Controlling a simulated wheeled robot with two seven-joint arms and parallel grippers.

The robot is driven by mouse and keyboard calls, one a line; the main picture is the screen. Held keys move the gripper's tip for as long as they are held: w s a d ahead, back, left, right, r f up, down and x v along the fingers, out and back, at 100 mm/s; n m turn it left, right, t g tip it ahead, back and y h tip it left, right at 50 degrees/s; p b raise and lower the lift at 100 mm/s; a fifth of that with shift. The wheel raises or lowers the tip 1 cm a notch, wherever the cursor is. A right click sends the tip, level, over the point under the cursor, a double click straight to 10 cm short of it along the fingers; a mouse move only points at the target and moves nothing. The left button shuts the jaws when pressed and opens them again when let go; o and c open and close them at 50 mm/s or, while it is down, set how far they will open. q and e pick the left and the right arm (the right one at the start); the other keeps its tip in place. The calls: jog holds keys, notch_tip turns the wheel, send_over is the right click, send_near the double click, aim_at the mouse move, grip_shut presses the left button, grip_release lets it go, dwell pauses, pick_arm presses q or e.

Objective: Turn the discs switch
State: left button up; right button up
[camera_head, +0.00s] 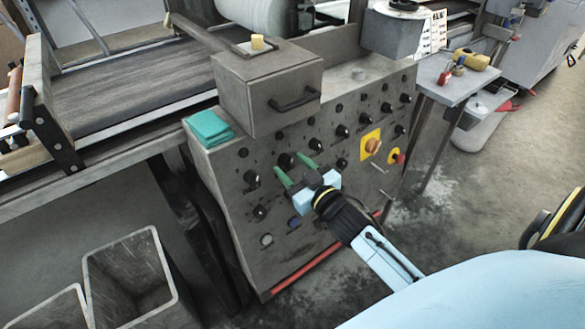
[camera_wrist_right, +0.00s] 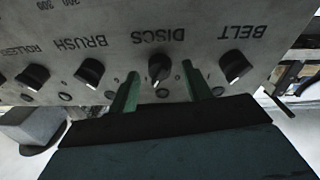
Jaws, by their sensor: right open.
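The discs switch (camera_wrist_right: 159,68) is a black rotary knob on a grey panel, under the label DISCS, which appears upside down in the wrist view. My right gripper (camera_head: 292,168) reaches the front of the control cabinet (camera_head: 230,185). Its two green fingers are apart, one on each side of the discs switch in the wrist view (camera_wrist_right: 160,88). Both fingers look clear of the knob; whether the tips touch the panel I cannot tell. In the head view the labels are too small to read. My left gripper is in neither view.
The brush knob (camera_wrist_right: 89,72) and belt knob (camera_wrist_right: 234,66) flank the discs switch. A yellow-backed orange switch (camera_head: 371,145) and a red knob (camera_head: 396,157) sit further right. Open bins (camera_head: 130,275) stand lower left.

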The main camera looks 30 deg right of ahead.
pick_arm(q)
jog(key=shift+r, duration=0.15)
pick_arm(e)
jog(key=shift+w, duration=0.25)
jog(key=c, duration=1)
